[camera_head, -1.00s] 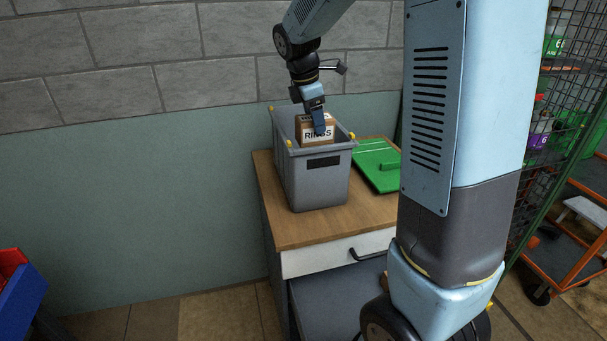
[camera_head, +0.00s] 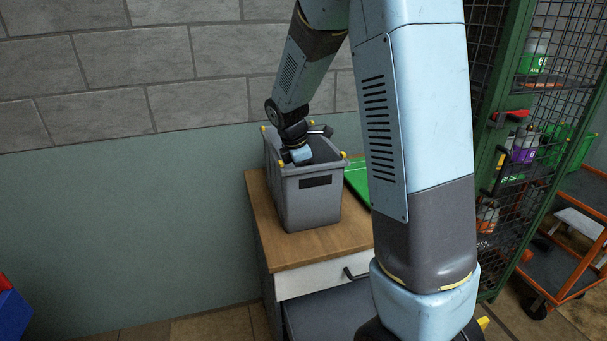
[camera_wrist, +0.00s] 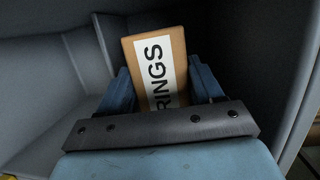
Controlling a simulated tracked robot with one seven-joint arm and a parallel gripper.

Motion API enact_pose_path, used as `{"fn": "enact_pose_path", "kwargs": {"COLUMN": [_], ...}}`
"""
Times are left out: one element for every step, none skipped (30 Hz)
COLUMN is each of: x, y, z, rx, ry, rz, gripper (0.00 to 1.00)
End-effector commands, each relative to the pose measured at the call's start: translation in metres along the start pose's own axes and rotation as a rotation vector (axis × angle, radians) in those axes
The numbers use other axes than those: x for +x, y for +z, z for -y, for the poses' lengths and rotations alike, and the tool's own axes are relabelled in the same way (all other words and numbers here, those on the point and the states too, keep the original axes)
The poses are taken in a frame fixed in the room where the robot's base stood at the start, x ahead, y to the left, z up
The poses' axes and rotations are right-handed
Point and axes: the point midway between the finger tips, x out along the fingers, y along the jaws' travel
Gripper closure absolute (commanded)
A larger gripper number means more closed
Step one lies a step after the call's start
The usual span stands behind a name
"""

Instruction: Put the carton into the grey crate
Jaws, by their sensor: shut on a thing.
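The grey crate (camera_head: 312,205) stands on the wooden cabinet top against the wall. My gripper (camera_head: 300,156) reaches down into the crate, its fingers hidden behind the front wall in the head view. In the wrist view my gripper (camera_wrist: 163,88) is shut on the brown carton (camera_wrist: 157,65), which has a white label reading "RINGS" in part. The carton is inside the crate, between the grey walls (camera_wrist: 78,60). It is hidden in the head view. Whether it touches the crate floor I cannot tell.
The wooden cabinet top (camera_head: 300,250) has bare room in front of the crate. A green board (camera_head: 357,180) lies right of it. A mesh cage (camera_head: 490,110) with bottles and an orange cart (camera_head: 570,240) stand at the right.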

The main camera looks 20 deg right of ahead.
Motion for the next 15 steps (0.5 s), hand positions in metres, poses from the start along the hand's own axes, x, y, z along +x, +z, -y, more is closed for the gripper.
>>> {"fn": "enact_pose_path", "kwargs": {"x": [0.0001, -0.0001, -0.0002, -0.0003, -0.0002, -0.0001, 0.0002, 0.0007, 0.0017, 0.0025, 0.0031, 0.0041, 0.0048, 0.0055, 0.0064], "y": [0.0003, 0.0005, 0.0007, 0.0008, 0.0009, 0.001, 0.001, 0.0009, 0.0008, 0.0007, 0.0005, 0.0003, 0.0002, 0.0, -0.0002], "z": [-0.0003, -0.0004, -0.0004, -0.0004, -0.0004, -0.0004, -0.0003, -0.0003, -0.0001, -0.0001, 0.0, 0.0001, 0.0002, 0.0002, 0.0003], "rx": [0.001, 0.001, 0.002, 0.002, 0.002, 0.002, 0.002, 0.002, 0.002, 0.002, 0.002, 0.002, 0.002, 0.002, 0.002], "ry": [0.001, 0.002, 0.002, 0.002, 0.001, 0.001, 0.001, 0.001, 0.0, 0.0, 0.0, 0.0, 0.0, 0.0, 0.0], "rz": [0.0, 0.0, 0.0, 0.0, 0.0, 0.0, 0.0, 0.0, 0.0, 0.0, 0.0, 0.0, 0.0, 0.0, 0.0], "gripper": [0.98, 0.98, 0.98, 0.98, 0.98, 0.98, 0.98, 0.98, 0.98, 0.98, 0.98, 0.98, 0.98, 0.98, 0.98]}}
